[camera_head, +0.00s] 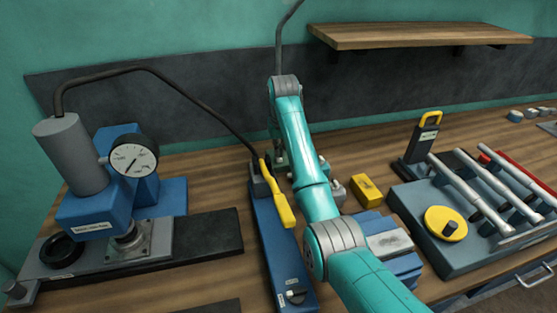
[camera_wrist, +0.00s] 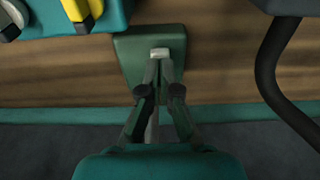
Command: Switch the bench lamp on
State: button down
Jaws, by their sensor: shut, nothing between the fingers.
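A small green box (camera_wrist: 150,45) sits on the wooden bench in the wrist view. It has a pale grey switch-like block (camera_wrist: 160,53) on it and looks like the lamp's base. My gripper (camera_wrist: 162,66) is shut and empty, its fingertips right at the pale block. I cannot tell whether they touch it. In the head view a thin dark stem (camera_head: 280,45) rises behind my arm and bends at the top, likely the lamp's. My arm hides my gripper and most of the base there. No lamp head or glow shows.
A dark curved tube (camera_wrist: 267,75) runs close on the right in the wrist view. In the head view a blue pump with a yellow lever (camera_head: 280,203), a yellow block (camera_head: 366,190) and a tool tray (camera_head: 425,250) flank my arm. A shelf (camera_head: 420,36) hangs above.

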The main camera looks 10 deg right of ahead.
aim_at(280, 160)
jog(key=shift+f, duration=0.95)
dwell(0.6)
jog(key=shift+r, duration=3.55)
